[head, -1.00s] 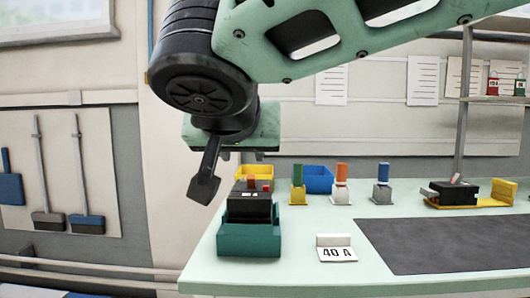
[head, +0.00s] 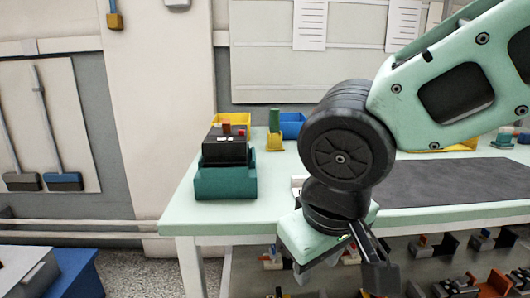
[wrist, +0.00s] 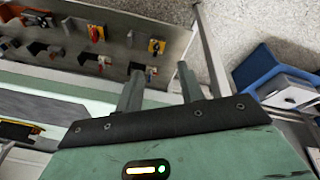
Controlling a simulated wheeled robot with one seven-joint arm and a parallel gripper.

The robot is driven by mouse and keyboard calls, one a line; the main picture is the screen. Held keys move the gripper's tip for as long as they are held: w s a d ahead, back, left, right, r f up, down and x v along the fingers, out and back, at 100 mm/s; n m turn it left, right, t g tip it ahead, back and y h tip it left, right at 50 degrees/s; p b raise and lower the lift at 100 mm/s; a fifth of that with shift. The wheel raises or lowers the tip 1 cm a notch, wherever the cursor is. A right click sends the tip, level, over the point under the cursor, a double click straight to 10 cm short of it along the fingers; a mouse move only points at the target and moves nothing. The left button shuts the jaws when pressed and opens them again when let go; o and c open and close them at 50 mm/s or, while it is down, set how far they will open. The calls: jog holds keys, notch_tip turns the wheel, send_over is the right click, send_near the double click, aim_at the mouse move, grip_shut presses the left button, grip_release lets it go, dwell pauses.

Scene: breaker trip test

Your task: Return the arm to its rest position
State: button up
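My gripper (head: 342,268) hangs low in front of the workbench's front edge in the head view, below the bench top. In the wrist view, its two dark fingers (wrist: 159,75) stand apart with nothing visible between them, so it is open and empty. My arm reaches in from the upper right of the head view, bent at the large dark joint. A black breaker (head: 225,147) with a red switch sits in a teal holder (head: 226,182) on the left of the bench, well apart from my gripper.
The pale green workbench (head: 183,215) has a dark mat (head: 450,185) and yellow and blue bins (head: 292,124) behind. A lower shelf (head: 415,262) carries several small parts close to my gripper. A blue box (head: 78,275) stands at lower left. The floor (head: 140,262) between is clear.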

jog(key=s+d+f+n+g, duration=0.2)
jog(key=s+d+f+g, duration=0.1)
jog(key=s+d+f, duration=0.5)
notch_tip(320, 180, up, 23)
jog(key=s+p, duration=0.1)
jog(key=p, duration=2.1)
jog(key=shift+s+a+r+y, duration=0.15)
jog(key=shift+s+a+y, duration=0.15)
jog(key=shift+s+a, duration=0.1)
